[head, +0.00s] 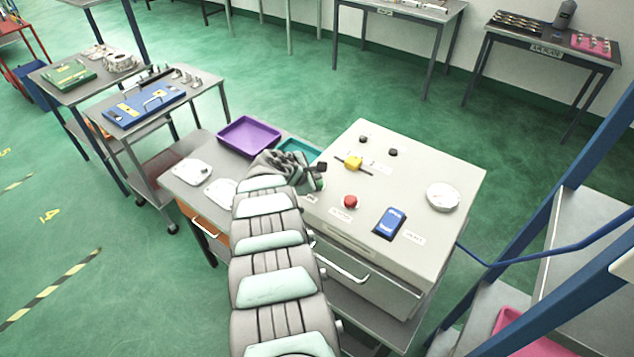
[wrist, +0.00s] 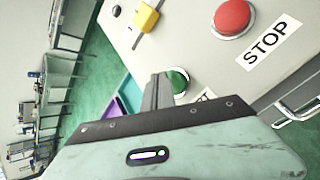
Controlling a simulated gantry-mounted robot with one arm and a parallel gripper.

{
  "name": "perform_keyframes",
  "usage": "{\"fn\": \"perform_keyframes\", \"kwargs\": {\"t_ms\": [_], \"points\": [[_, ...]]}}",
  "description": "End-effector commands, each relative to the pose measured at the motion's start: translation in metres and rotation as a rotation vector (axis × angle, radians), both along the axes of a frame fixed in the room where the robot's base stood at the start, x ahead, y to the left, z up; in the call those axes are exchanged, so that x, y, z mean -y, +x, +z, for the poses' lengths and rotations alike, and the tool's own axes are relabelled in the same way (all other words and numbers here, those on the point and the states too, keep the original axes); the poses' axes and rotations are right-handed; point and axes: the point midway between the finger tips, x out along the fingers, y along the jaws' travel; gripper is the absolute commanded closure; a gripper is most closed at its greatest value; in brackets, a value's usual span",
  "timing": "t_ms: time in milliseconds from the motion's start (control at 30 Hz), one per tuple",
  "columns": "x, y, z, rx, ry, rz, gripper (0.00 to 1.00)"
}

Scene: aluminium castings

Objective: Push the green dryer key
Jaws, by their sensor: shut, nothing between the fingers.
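The green dryer key (wrist: 179,78) is a round green button in a metal ring on the top of the pale dryer panel (head: 420,170). In the wrist view it is partly hidden behind my gripper (wrist: 158,80). In the head view I cannot make the key out; my gripper (head: 319,172) is over the left edge of the panel there. My gripper is shut and empty, its fingers just left of the key in the wrist view. I cannot tell whether they touch it. A label beside the key is partly covered.
A red button (head: 350,202) labelled STOP, a yellow switch (head: 354,163), a blue-faced device (head: 390,222) and a round white dial (head: 443,196) are on the panel. A purple tray (head: 249,134) and a teal tray (head: 297,149) lie left of it.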

Motion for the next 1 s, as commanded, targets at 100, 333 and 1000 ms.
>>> {"fn": "perform_keyframes", "kwargs": {"t_ms": [100, 333, 1000], "points": [[0.000, 0.000, 0.000, 0.000, 0.000, 0.000, 1.00], [0.000, 0.000, -0.003, 0.000, 0.000, 0.000, 1.00], [0.000, 0.000, -0.010, 0.000, 0.000, 0.000, 1.00]]}}
